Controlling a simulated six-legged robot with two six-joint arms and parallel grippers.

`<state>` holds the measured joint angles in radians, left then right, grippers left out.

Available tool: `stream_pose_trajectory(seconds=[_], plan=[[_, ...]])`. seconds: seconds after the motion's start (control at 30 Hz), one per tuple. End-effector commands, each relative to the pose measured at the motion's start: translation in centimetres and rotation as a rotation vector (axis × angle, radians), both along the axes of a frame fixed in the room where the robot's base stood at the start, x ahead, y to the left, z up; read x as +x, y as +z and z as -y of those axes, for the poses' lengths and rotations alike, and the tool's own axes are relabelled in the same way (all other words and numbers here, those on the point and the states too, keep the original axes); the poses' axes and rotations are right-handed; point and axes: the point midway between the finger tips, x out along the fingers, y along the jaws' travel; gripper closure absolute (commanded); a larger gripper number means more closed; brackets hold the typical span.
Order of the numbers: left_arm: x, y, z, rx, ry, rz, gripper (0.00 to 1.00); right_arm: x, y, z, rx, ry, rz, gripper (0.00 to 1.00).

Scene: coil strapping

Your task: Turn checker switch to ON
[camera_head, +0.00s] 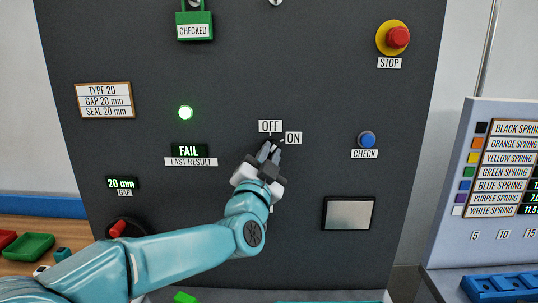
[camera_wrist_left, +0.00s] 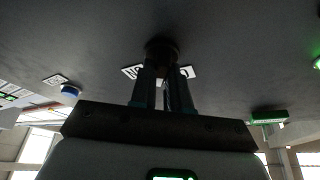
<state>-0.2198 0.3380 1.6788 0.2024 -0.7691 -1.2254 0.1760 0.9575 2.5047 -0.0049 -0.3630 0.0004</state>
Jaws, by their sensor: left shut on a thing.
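The checker switch (camera_wrist_left: 162,47) is a dark round knob on the dark panel, seen in the wrist view between my fingertips. In the head view my gripper mostly hides it, and I cannot tell which label it points to. The OFF label (camera_head: 270,126) is just above it and the ON label (camera_head: 293,138) is to its upper right. My left gripper (camera_head: 269,151) reaches up to the panel with its fingers shut on the knob; the fingers also show in the wrist view (camera_wrist_left: 161,72). My right gripper is not in view.
A red-handled gap knob (camera_head: 118,229) is at lower left, near my arm.

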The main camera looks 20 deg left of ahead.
Motion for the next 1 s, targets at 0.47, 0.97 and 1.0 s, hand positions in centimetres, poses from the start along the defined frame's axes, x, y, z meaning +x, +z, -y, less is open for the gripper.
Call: stream_pose_trajectory(seconds=[0.47,0.97,1.0], plan=[[-0.1,0.3,0.0,0.327,-0.002,-0.093,1.0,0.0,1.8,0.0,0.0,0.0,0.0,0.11],[-0.1,0.1,0.1,0.42,-0.004,-0.12,1.0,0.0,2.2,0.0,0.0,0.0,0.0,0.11],[-0.1,0.1,0.1,0.421,-0.004,-0.12,1.0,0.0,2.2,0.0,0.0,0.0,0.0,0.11]])
